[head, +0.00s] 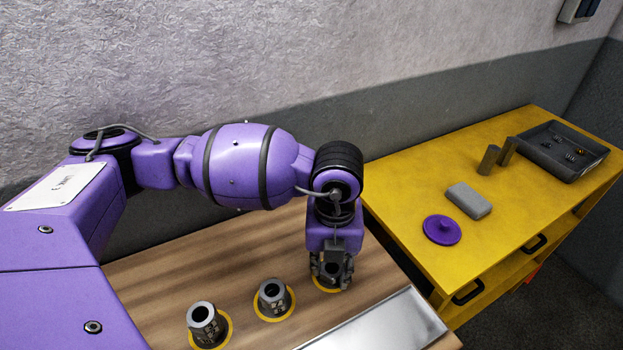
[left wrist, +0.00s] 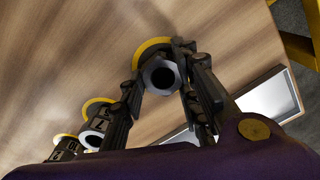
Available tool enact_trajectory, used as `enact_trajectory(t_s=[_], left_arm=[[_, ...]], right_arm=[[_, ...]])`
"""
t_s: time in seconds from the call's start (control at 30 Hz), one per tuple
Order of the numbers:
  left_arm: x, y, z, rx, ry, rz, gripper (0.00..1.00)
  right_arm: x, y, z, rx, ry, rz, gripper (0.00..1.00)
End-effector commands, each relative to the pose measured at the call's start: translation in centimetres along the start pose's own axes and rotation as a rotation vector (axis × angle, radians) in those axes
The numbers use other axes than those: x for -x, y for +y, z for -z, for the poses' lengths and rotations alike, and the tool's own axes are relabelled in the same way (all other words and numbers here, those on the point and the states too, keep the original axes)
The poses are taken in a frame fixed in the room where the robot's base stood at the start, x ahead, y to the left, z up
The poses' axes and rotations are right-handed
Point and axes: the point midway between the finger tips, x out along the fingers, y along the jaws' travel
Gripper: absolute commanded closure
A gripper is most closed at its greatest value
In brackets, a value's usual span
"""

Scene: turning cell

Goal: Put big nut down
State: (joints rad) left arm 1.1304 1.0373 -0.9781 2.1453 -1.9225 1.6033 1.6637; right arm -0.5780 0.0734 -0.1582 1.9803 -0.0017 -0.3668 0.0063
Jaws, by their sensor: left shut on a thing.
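The big nut (left wrist: 147,77), a grey piece with a hexagonal rim and a dark round hole, is between the fingers of my left gripper (left wrist: 163,80) in the left wrist view. The gripper is shut on it. In the head view my left gripper (head: 331,274) points down over the rightmost yellow ring (head: 318,287) on the wooden table, and its fingers hide most of the nut. The nut stands about upright over that ring; I cannot tell whether it touches the table. My right gripper is not in view.
Two grey hollow pieces, one in the middle (head: 265,301) and one at the left (head: 203,332), stand on yellow rings. A metal tray (head: 385,325) lies close right. A yellow bench (head: 400,185) holds a purple lid (head: 442,230), a grey block (head: 468,201) and a dark tray (head: 545,165).

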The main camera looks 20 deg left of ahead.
Motion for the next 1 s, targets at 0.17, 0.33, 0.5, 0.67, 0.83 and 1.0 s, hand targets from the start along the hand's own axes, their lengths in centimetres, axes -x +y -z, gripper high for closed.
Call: enact_trajectory(t_s=[0.17, 0.33, 0.5, 0.67, 0.83, 1.0], left_arm=[[-0.3, -0.1, 0.0, -0.001, -0.001, 0.001, 1.00], [-0.3, -0.1, 0.0, -0.001, -0.001, 0.001, 0.51], [-0.2, -0.1, 0.0, -0.001, -0.001, 0.001, 0.51], [0.1, -0.1, -0.1, -0.001, -0.003, 0.001, 0.51], [3.1, -0.1, -0.2, -0.001, -0.012, 0.005, 0.51], [7.3, -0.2, -0.3, 0.000, -0.021, 0.009, 0.51]], right_arm=[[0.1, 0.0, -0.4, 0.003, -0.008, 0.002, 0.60], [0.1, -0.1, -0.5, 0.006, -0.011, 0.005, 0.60], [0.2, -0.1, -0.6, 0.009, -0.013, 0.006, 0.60], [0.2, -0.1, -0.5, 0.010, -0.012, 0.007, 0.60], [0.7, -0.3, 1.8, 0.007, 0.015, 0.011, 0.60], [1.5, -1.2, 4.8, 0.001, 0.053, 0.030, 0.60]])
